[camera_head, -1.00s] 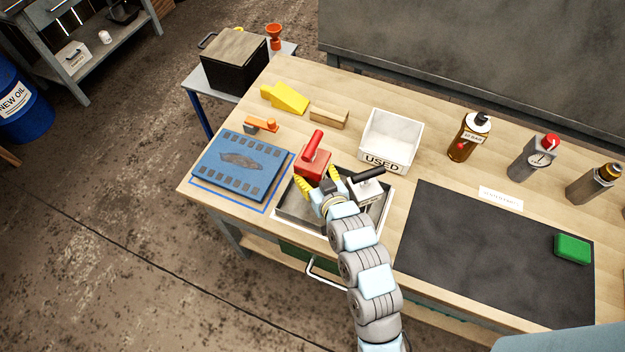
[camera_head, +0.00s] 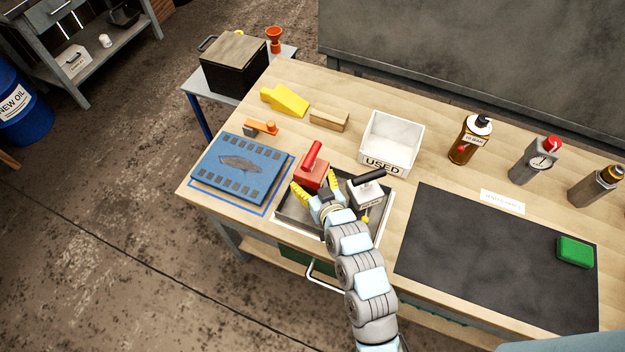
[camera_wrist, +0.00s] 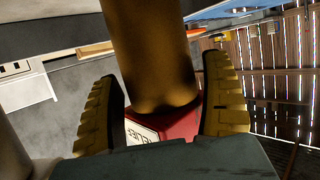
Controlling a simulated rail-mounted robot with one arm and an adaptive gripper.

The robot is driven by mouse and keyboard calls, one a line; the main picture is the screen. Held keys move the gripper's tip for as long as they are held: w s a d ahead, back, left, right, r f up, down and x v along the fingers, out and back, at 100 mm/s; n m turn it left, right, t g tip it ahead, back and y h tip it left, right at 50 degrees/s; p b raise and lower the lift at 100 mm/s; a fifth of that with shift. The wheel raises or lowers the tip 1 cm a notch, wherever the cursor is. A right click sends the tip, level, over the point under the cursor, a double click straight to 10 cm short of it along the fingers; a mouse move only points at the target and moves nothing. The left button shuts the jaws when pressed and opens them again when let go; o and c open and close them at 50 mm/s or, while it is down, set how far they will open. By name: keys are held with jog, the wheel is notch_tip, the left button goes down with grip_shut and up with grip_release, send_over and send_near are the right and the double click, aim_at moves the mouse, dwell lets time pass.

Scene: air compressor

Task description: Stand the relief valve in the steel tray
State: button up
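The relief valve (camera_head: 312,177) has a red block body with a red handle on top. In the wrist view its red body (camera_wrist: 184,126) carries a white label with "RELIE" readable. A thick brown cylinder (camera_wrist: 150,55) crosses in front and hides much of it. My gripper (camera_head: 317,188) has its yellow fingers at both sides of the body and appears shut on it. The steel tray (camera_head: 287,216) lies under my gripper, partly hidden by my arm. The valve is upright at the tray's far left corner; whether it touches the tray floor I cannot tell.
A white block with a black handle (camera_head: 366,190) stands at the tray's right side, close to my gripper. The blue plate (camera_head: 240,168) lies left. The white "USED" bin (camera_head: 390,143) and wooden block (camera_head: 329,120) stand behind. A dark mat (camera_head: 490,260) lies right.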

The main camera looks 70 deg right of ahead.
aim_at(312, 183)
jog(key=shift+o, duration=0.4)
jog(key=shift+r, duration=0.1)
jog(key=shift+p+v, duration=0.4)
jog(key=shift+v, duration=1.65)
